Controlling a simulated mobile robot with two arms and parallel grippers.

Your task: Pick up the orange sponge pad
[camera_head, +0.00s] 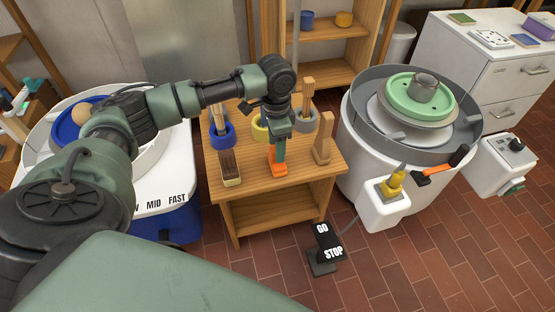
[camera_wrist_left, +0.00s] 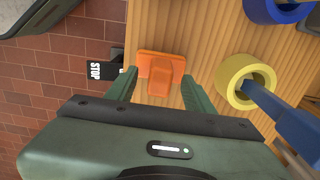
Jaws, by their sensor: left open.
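The orange sponge pad (camera_head: 278,170) sits near the front edge of the small wooden table (camera_head: 285,195). In the left wrist view the pad (camera_wrist_left: 160,68) shows a flat orange base with a raised narrower block on it. My left gripper (camera_head: 278,152) points down right over the pad and hides part of it in the head view. In the wrist view the two green fingers of my left gripper (camera_wrist_left: 160,82) are apart, one on each side of the raised block, with gaps visible. My right gripper is not in view.
A brush (camera_head: 230,167) stands left of the pad and a wooden tool (camera_head: 323,150) right of it. Behind are a yellow ring (camera_head: 260,130), a blue ring (camera_head: 222,136) and a grey ring (camera_head: 304,122) with tools. A pottery wheel (camera_head: 410,125) stands right; a GO/STOP pedal (camera_head: 325,245) is on the floor.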

